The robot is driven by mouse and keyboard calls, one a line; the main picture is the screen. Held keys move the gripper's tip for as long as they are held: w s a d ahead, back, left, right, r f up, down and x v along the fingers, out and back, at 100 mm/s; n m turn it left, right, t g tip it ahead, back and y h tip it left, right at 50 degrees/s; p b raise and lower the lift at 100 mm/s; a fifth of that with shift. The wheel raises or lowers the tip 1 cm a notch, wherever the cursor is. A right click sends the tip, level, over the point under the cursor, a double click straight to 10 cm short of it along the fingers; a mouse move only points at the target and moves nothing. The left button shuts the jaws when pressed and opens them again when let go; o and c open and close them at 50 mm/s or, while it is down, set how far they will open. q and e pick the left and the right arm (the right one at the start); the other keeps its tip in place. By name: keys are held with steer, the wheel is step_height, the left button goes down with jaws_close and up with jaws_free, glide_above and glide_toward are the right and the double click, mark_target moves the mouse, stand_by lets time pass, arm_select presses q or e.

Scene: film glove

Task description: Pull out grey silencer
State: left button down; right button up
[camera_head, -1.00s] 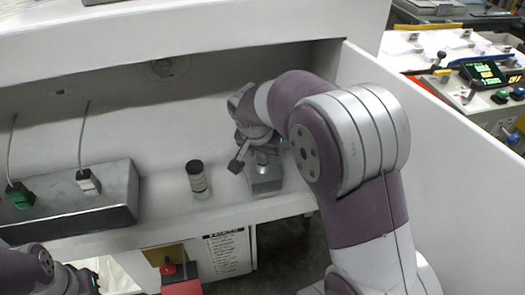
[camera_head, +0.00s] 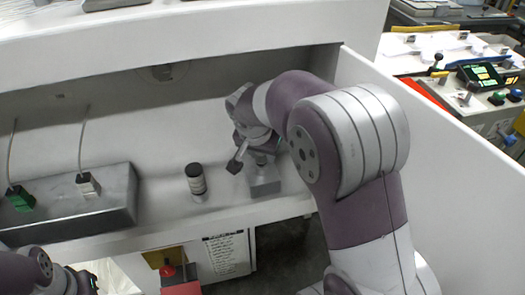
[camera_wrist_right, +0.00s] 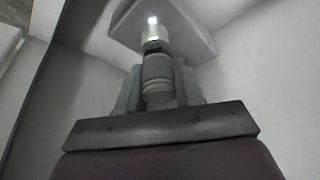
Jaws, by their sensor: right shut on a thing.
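The grey silencer (camera_wrist_right: 158,80) is a ribbed grey cylinder in the right wrist view. It stands in line with a shiny metal fitting (camera_wrist_right: 154,30) on a grey block (camera_wrist_right: 190,20); I see no clear gap between them. My right gripper (camera_wrist_right: 158,98) is shut on the silencer, one finger on each side. In the head view the right gripper (camera_head: 256,148) is just above the grey block (camera_head: 264,185), and the silencer is mostly hidden there. Part of my left arm shows at the lower left; its fingers are out of view.
A dark-topped, banded cylinder (camera_head: 196,180) stands on the shelf left of the block. A white side wall (camera_head: 450,150) rises on the right.

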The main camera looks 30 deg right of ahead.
steer(key=shift+r+p, duration=1.4)
steer(key=shift+r, duration=0.45)
